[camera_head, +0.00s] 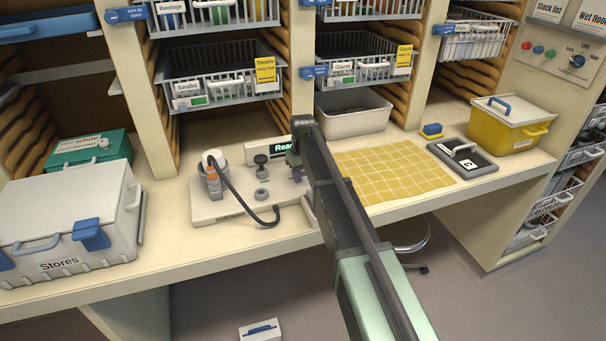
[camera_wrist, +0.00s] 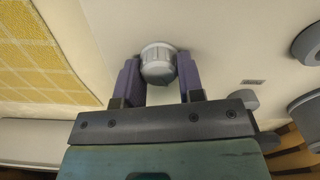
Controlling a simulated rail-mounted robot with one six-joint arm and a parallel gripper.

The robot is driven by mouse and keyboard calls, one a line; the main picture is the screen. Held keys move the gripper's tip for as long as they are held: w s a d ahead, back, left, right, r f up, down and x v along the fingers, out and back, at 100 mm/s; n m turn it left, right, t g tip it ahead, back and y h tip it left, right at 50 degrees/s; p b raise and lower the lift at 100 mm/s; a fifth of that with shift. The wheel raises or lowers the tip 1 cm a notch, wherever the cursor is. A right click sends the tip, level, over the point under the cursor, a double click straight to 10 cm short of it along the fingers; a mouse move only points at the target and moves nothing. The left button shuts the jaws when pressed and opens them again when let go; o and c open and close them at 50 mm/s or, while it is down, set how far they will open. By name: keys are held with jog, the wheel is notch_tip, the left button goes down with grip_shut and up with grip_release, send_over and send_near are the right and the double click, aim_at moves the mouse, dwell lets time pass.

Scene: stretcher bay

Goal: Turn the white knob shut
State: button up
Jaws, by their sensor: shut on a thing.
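The white knob (camera_wrist: 158,58) is a ribbed round cap on a pale panel in the wrist view. My gripper (camera_wrist: 158,74) has its two purple fingers on either side of it, shut on it. In the head view my gripper (camera_head: 294,160) is at the right end of a white device panel (camera_head: 232,208) on the counter.
A yellow gridded mat (camera_head: 395,168) lies right of my arm. A "Stores" case (camera_head: 75,215) stands at left. Wire baskets (camera_head: 220,85) hang above.

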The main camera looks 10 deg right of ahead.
jog(key=shift+n, duration=1.5)
jog(key=o, duration=0.9)
notch_tip(320, 180, up, 11)
jog(key=p, duration=1)
jog(key=shift+f+p, duration=0.1)
jog(key=shift+p, duration=0.3)
jog(key=s+m, duration=0.2)
jog(key=s, duration=0.8)
jog(key=s+f+m+b, duration=0.1)
jog(key=s+m, duration=0.1)
jog(key=s, duration=0.9)
jog(key=s+m, duration=0.2)
jog(key=s, duration=0.9)
jog(key=shift+s+d+f+m+b, duration=0.1)
jog(key=shift+d+f+m+b, duration=0.05)
jog(key=shift+f+m+b, duration=0.25)
